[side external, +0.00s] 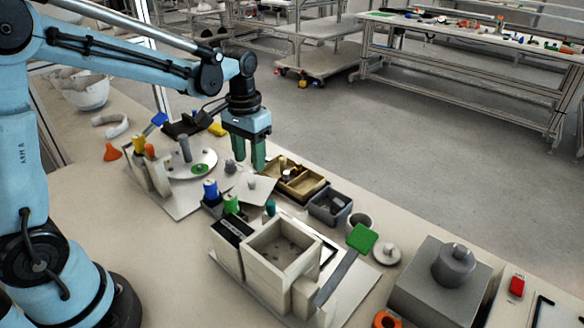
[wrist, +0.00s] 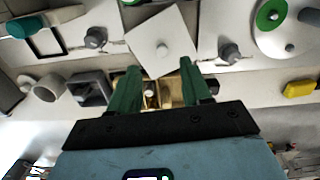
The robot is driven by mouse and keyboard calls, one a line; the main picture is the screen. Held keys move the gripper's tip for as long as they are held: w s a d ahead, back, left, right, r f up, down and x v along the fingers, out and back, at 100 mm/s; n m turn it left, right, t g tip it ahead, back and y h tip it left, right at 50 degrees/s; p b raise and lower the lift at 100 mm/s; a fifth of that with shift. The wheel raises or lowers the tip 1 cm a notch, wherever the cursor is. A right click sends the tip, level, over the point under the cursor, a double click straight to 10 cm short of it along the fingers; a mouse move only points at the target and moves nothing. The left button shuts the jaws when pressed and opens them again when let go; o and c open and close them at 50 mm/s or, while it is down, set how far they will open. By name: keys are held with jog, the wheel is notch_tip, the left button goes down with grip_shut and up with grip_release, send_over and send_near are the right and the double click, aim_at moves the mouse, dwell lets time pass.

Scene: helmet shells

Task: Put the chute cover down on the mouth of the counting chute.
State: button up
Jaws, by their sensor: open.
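The chute cover appears to be the pale square plate (side external: 262,190) with a small round knob. It lies on the bench and also shows in the wrist view (wrist: 150,44). My gripper (side external: 250,167) hangs above it, pointing down, with its two green fingers apart and nothing between them. In the wrist view my fingertips (wrist: 160,66) are just at the near edge of the plate. The counting chute appears to be the beige square box (side external: 262,266) in the front middle of the side view. Its square mouth faces up and is uncovered.
A brass divided tray (side external: 318,190) and a grey bin (side external: 329,207) stand right of the plate. A turntable disc (side external: 180,165) is to its left. Blue and green-topped pieces (side external: 231,204) stand between plate and chute. A green paddle (side external: 362,238) rises right of the chute.

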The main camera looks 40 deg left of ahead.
aim_at(250, 181)
jog(key=shift+s+a+f, duration=0.1)
jog(key=shift+f, duration=3.05)
grip_shut()
